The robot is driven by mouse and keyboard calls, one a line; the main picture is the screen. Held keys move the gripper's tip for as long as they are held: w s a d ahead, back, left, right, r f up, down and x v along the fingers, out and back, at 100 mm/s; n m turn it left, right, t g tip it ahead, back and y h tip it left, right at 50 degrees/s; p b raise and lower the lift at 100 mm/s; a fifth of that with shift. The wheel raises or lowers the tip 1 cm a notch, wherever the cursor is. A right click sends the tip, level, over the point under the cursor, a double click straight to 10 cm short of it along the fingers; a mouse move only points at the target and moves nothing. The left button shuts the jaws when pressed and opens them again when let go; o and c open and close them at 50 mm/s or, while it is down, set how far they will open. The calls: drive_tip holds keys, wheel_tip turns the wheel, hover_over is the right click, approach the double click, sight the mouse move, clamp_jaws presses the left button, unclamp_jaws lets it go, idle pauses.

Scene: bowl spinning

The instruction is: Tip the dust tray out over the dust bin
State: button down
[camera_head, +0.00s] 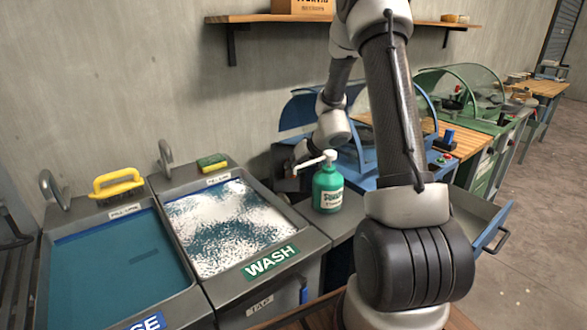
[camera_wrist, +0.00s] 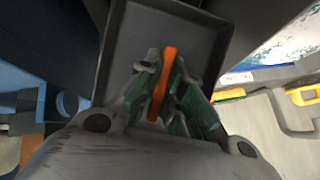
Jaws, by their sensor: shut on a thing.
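In the wrist view my gripper (camera_wrist: 166,80) is shut on an orange grip (camera_wrist: 168,58), which appears to belong to the dark grey dust tray (camera_wrist: 196,38). The tray is a shallow rectangle with a raised rim, just beyond my fingertips. The part of its inside that shows looks plain, with no dust I can make out. In the head view my wrist is behind the green pump bottle (camera_head: 328,188), close to the wall, and the bottle partly hides that area. I cannot pick out the dust bin in either view.
A foamy wash basin (camera_head: 312,236) and a teal-filled basin (camera_head: 54,232) stand at left. A sponge (camera_head: 212,162) and a yellow-handled tool (camera_head: 118,184) lie behind them. A blue hooded machine (camera_head: 358,162) is to the right, with an open drawer (camera_head: 484,212). A shelf (camera_head: 262,18) hangs above.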

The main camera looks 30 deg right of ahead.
sight(285, 157)
drive_tip(key=shift+a+r+g, duration=0.1)
drive_tip(key=shift+a+g, duration=0.15)
drive_tip(key=shift+g, duration=0.05)
drive_tip(key=shift+w+r+g+h, duration=0.4)
drive_tip(key=shift+w+g, duration=0.1)
drive_tip(key=shift+g, duration=0.4)
drive_tip(key=g, duration=0.2)
drive_tip(key=w+r+g, duration=0.1)
drive_tip(key=g, duration=0.1)
drive_tip(key=shift+w+a+h, duration=0.1)
drive_tip(key=shift+h, duration=0.3)
drive_tip(key=g, duration=0.1)
drive_tip(key=w+g, duration=0.1)
drive_tip(key=g+h, duration=0.1)
drive_tip(key=g, duration=0.1)
drive_tip(key=shift+w+a+r+m, duration=0.15)
drive_tip(key=shift+w+m, duration=0.15)
drive_tip(key=shift+m, duration=0.1)
drive_tip(key=shift+w+r+g, duration=0.1)
drive_tip(key=shift+w+g, duration=0.05)
drive_tip(key=shift+g, duration=0.65)
